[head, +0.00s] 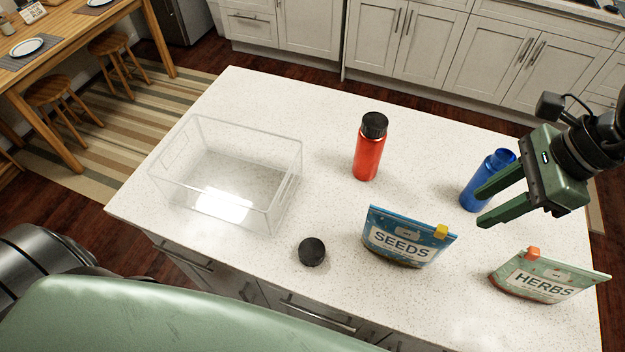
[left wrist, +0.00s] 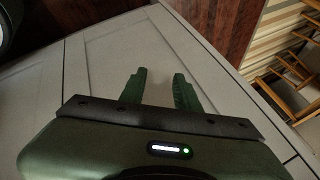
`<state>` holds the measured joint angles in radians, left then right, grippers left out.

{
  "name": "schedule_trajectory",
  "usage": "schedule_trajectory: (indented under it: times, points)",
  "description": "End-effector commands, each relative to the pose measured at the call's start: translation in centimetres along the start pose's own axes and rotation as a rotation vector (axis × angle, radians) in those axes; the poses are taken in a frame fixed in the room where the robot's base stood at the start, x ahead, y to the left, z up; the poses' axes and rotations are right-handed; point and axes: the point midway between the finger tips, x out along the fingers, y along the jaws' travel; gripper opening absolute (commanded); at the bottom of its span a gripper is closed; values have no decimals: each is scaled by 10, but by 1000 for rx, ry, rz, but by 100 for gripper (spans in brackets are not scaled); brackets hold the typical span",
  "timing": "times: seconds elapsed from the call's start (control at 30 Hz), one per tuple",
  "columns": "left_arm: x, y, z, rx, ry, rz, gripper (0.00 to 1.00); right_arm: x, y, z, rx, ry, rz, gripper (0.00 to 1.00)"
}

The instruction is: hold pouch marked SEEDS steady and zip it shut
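The blue pouch marked SEEDS (head: 397,240) stands on the white counter near its front middle, in the head view. Its yellow zip slider (head: 441,231) sits at the right end of its top edge. My right gripper (head: 481,208) is open, up and to the right of the pouch, with its fingers pointing left and partly in front of the blue bottle. I see nothing between its fingers. My left gripper (left wrist: 160,85) shows only in the left wrist view, open and empty, before a pale cabinet front. The SEEDS pouch is not in that view.
A green HERBS pouch (head: 545,277) with an orange slider stands at the right. A red bottle (head: 368,150) and an uncapped blue bottle (head: 473,194) stand behind. A black cap (head: 312,251) lies left of SEEDS. A clear bin (head: 270,222) stands at left on the counter (head: 330,95).

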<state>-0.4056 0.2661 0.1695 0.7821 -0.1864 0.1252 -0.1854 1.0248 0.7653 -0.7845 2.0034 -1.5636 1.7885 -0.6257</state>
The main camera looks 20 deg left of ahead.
Motion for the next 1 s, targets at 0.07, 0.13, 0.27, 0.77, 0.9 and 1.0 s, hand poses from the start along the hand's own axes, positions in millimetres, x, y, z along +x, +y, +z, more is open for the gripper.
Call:
schedule_trajectory:
  times: [0.07,0.13,0.27,0.77,0.9,1.0]
  points:
    - [-5,-50,-1,57,46,-78,32,0,0,0,0,0,0,36]
    - [-11,-92,-5,112,86,-143,32,0,0,0,0,0,0,36]
    - [-30,-167,-15,227,157,-266,32,0,0,0,0,0,0,36]
    - [-163,-403,-118,834,425,-721,32,0,0,0,0,0,0,36]
    - [-179,-408,-202,1011,584,-793,32,0,0,0,0,0,0,36]
    - [-193,-404,-260,1134,700,-845,32,0,0,0,0,0,0,36]
